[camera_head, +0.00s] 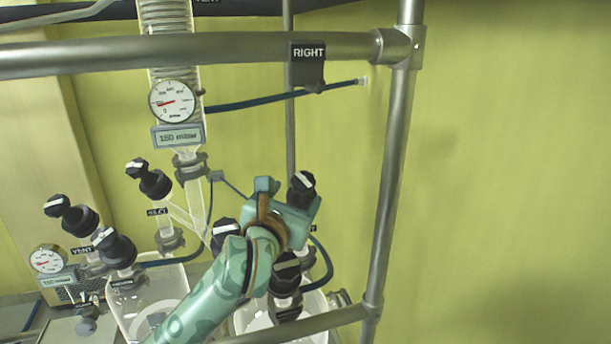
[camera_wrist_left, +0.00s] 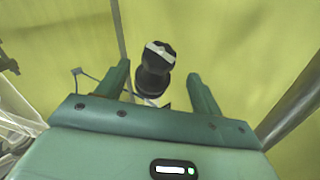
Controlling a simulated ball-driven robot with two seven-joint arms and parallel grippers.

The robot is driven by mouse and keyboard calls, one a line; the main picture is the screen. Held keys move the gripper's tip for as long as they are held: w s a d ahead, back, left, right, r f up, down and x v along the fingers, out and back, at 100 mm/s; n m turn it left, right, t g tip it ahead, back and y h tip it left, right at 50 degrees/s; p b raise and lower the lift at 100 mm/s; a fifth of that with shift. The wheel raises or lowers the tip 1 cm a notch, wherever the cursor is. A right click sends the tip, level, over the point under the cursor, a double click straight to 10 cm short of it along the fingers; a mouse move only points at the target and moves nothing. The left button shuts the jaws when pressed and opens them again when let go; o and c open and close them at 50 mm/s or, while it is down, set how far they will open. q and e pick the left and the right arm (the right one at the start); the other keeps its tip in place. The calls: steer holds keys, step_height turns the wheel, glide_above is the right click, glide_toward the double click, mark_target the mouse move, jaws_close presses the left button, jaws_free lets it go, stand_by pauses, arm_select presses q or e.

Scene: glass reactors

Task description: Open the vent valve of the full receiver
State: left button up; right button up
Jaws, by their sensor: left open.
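My left gripper (camera_head: 289,197) is open over the right-hand receiver in the head view. A black valve knob with a white bar on top (camera_head: 302,183) shows at its fingers. In the left wrist view this knob (camera_wrist_left: 158,57) stands between and slightly beyond the two open fingers (camera_wrist_left: 160,85), with gaps on both sides. Its label is mostly hidden by the gripper. The right receiver (camera_head: 240,320) is partly behind my arm, and the left receiver (camera_head: 170,278) stands beside it. I cannot tell their fill levels. My right gripper is not in view.
Other black knobs (camera_head: 118,250) (camera_head: 155,183) (camera_head: 286,272) crowd around the receivers; one at left is labelled VENT (camera_head: 82,250). A steel frame (camera_head: 390,190) with a RIGHT sign (camera_head: 308,55) surrounds the glassware. A gauge (camera_head: 174,101) hangs above. The right side is clear.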

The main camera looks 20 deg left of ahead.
mark_target(301, 180)
arm_select(q)
steer(key=w+p, duration=0.1)
steer(key=w, duration=0.5)
steer(key=shift+w+r, duration=0.15)
steer(key=shift+w, duration=0.95)
steer(key=shift+s, duration=0.1)
steer(key=c, duration=1)
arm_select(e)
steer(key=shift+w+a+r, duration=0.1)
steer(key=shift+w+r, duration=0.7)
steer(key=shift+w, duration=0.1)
arm_select(q)
steer(key=shift+f+n+y+b, duration=0.25)
steer(key=shift+n+y+b, duration=0.65)
steer(key=shift+n+y, duration=0.35)
steer(key=n+y+b, duration=0.4)
steer(key=n+y, duration=0.1)
steer(key=shift+a+g, duration=0.2)
steer(key=shift+g, duration=0.2)
steer(key=shift+s+a+r+n+g+y+b, duration=0.1)
steer(key=shift+n+g+y+b, duration=0.35)
steer(key=shift+n+y+b, duration=0.3)
steer(key=shift+s+a+r+n+g+y+b, duration=0.1)
steer(key=shift+n+g+y+b, duration=0.4)
steer(key=shift+n+y, duration=0.3)
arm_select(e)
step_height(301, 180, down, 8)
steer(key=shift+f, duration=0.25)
